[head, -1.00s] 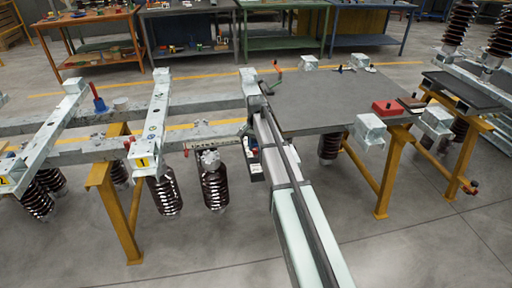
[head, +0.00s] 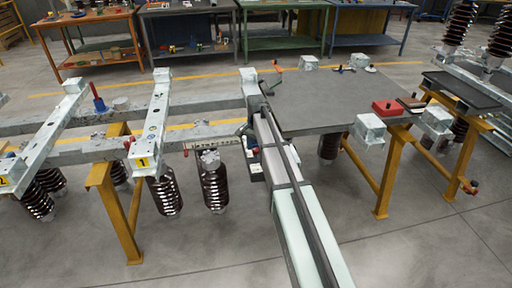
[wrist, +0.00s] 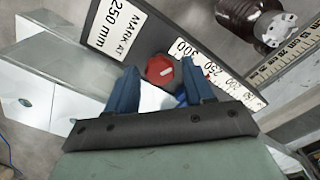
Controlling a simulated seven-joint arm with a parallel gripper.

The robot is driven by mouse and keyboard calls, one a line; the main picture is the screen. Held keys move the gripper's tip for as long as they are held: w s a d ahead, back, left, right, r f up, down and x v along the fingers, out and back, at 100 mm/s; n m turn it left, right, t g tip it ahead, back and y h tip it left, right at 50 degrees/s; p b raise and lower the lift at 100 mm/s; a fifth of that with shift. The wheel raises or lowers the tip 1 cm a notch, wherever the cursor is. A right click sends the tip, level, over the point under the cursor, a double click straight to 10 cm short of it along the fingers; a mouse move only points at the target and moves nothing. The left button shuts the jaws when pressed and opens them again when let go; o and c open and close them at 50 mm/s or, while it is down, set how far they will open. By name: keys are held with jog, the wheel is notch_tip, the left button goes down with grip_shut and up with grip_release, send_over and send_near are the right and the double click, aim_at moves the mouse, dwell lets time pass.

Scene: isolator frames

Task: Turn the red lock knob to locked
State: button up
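The red lock knob (wrist: 160,69) is a round red cap with a short white line across it. It shows in the wrist view at the edge of a dark bar with white scale labels. The white line lies slightly tilted from level in the picture. My gripper (wrist: 159,72) has two blue fingers standing apart, one on each side of the knob. I cannot tell whether either finger touches it. A bit of another blue part (wrist: 181,98) shows below the knob, between the fingers. In the head view my arm hides the knob.
A label reading "MARK AT 250 mm" (wrist: 118,22) is on the dark bar. A yellowish ruler (wrist: 285,50) and a brown ribbed insulator (wrist: 245,18) are at the upper right. In the head view, a grey tabletop (head: 325,100) lies right of my arm; a red box (head: 387,107) stands on it.

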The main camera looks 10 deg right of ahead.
aim_at(256, 149)
jog(key=shift+o, duration=0.5)
notch_tip(256, 149, up, 14)
dwell(0.5)
